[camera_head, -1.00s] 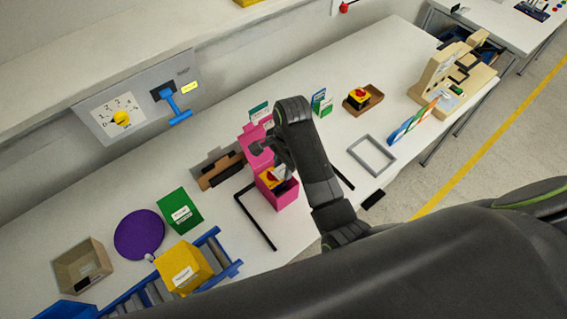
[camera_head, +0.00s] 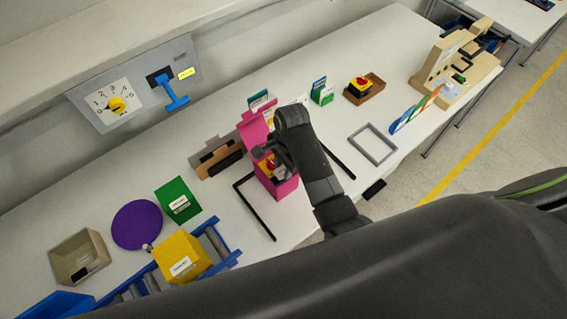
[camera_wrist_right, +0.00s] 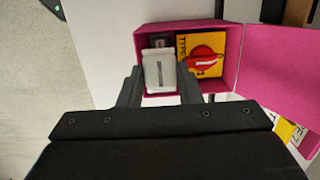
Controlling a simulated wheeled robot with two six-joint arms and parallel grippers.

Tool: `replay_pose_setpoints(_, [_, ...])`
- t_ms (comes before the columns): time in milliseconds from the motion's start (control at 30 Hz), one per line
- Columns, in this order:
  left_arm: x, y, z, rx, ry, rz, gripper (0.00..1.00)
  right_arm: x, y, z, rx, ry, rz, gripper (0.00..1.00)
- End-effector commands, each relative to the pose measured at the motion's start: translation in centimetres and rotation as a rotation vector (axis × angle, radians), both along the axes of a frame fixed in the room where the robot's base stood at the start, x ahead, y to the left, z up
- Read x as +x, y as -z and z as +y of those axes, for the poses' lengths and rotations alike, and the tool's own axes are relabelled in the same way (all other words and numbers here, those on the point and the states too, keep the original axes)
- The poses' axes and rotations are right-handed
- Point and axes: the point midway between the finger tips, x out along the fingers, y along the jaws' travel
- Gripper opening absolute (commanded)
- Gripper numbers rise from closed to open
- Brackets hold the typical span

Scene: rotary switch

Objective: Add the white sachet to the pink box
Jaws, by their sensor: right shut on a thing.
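The pink box (camera_head: 284,189) stands open on the table, its lid raised at the back. In the right wrist view the box (camera_wrist_right: 186,25) holds a yellow item with a red knob (camera_wrist_right: 205,57) on one side. A dark item (camera_wrist_right: 160,42) lies in the other side, partly hidden. The white sachet (camera_wrist_right: 158,72) is between the fingers of my right gripper (camera_wrist_right: 160,88), over or partly inside the box opening; I cannot tell how deep. In the head view my right gripper (camera_head: 272,160) is above the box and hides part of it. My left gripper is not in view.
A brown tray (camera_head: 220,160) stands left of the box, and black corner strips lie around it. A green box (camera_head: 178,200), purple disc (camera_head: 137,226) and yellow box (camera_head: 181,257) are further left. A grey frame (camera_head: 373,144) lies to the right.

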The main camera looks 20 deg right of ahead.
Motion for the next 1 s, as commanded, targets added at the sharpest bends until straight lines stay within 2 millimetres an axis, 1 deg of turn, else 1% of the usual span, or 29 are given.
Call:
replay_pose_setpoints(300, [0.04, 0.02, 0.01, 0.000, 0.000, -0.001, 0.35, 0.00, 0.13, 0.00, 0.000, 0.000, 0.000, 0.10])
replay_pose_setpoints(333, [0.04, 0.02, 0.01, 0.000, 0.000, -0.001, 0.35, -0.01, 0.13, -0.01, 0.000, 0.000, 0.000, 0.34])
replay_pose_setpoints(500, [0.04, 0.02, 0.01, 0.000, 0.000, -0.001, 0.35, 0.00, 0.12, -0.01, 0.000, 0.000, 0.000, 0.56])
replay_pose_setpoints(1000, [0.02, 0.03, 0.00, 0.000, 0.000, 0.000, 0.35, 0.01, 0.11, 0.01, 0.000, 0.000, 0.000, 0.57])
